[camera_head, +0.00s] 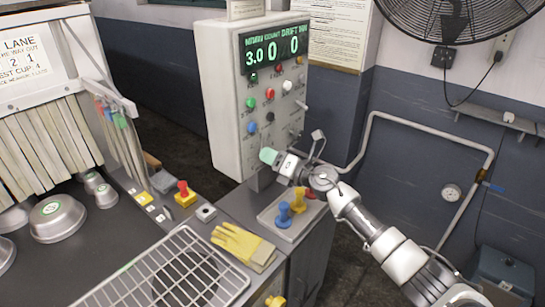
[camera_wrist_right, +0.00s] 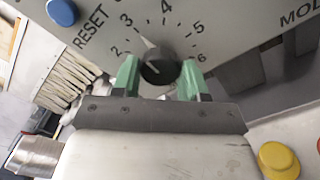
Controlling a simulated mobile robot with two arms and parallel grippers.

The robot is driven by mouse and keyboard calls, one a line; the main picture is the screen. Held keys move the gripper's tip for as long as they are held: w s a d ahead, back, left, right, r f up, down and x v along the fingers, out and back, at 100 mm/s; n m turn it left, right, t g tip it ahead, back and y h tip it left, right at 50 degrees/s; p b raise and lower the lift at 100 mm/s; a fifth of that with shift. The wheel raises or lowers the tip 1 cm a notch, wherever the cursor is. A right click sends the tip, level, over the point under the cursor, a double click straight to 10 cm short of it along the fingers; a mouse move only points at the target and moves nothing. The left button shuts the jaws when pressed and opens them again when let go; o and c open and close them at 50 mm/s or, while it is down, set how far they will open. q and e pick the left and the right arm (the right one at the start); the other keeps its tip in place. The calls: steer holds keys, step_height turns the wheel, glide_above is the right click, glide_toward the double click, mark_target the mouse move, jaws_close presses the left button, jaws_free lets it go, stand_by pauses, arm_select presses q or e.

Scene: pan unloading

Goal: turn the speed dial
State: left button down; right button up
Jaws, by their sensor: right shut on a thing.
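The black speed dial (camera_wrist_right: 158,67) sits on the grey panel face, with numbers from 2 to 6 visible around it in the right wrist view. My right gripper (camera_wrist_right: 160,77) has its green fingers on either side of the dial and is shut on it. In the head view my right gripper (camera_head: 269,156) is at the lower part of the control box (camera_head: 225,100), and the dial is hidden there. The exact pointer setting is hard to read. My left gripper is not in view.
The box has a green display (camera_head: 273,48), coloured buttons and toggles. Below are yellow gloves (camera_head: 242,244), a wire rack (camera_head: 165,275), a red-topped yellow button (camera_head: 185,192) and a tray (camera_head: 287,228) with coloured knobs.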

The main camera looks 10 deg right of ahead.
steer(key=o, duration=0.9)
steer(key=shift+b+v, duration=0.45)
steer(key=shift+v, duration=4.95)
